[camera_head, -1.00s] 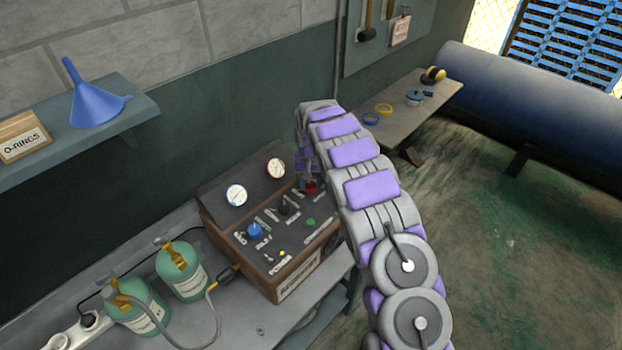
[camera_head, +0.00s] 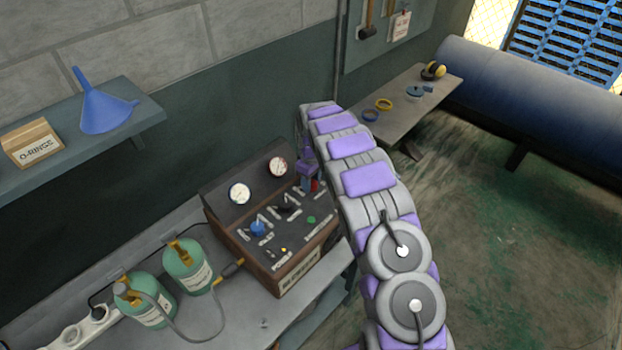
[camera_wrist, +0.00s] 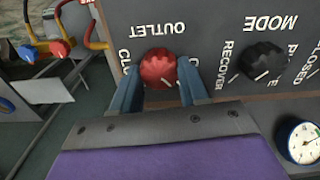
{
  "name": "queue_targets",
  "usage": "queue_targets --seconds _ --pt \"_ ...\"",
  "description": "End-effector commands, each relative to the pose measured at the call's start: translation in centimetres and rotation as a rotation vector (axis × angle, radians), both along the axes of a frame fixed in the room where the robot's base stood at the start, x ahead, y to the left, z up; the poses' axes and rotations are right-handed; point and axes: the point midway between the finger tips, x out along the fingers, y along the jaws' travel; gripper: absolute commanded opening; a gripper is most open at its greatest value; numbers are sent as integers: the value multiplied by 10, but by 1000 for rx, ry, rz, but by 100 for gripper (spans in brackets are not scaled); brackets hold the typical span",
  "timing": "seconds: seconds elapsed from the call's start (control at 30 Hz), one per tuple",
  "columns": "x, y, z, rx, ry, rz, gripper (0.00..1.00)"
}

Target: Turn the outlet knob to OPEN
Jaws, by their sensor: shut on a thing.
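The red outlet knob (camera_wrist: 158,68) sits on the dark panel beside the upside-down OUTLET label (camera_wrist: 152,29) in the wrist view. My gripper (camera_wrist: 160,82) is shut on the knob, one finger on each side. A pale mark shows near the knob's lower right edge. CLOSED lettering to the left is partly hidden by a finger, and the OPEN label cannot be read. In the head view a bit of the red knob (camera_head: 315,185) shows beside my gripper (camera_head: 306,176), largely hidden by my arm.
The black mode knob (camera_wrist: 263,61) is to the right in the wrist view, and a gauge (camera_wrist: 304,142) is at the lower right. The head view shows the recovery machine (camera_head: 273,225) with its blue knob (camera_head: 258,228), beside green cylinders (camera_head: 188,267) and a hose.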

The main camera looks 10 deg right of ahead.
Motion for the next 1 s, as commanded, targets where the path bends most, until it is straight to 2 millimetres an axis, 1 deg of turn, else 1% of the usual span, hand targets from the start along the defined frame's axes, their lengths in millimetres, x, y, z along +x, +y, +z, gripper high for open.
queue_targets --seconds 0.03,0.3,0.8,0.83,1.0 --pt "2 0 2 1 -6 21 13" --pt "2 0 2 0 -6 98 13" --pt "2 0 2 0 -6 114 13" --pt "2 0 2 0 -7 114 47" --pt "1 0 1 0 -4 113 63"
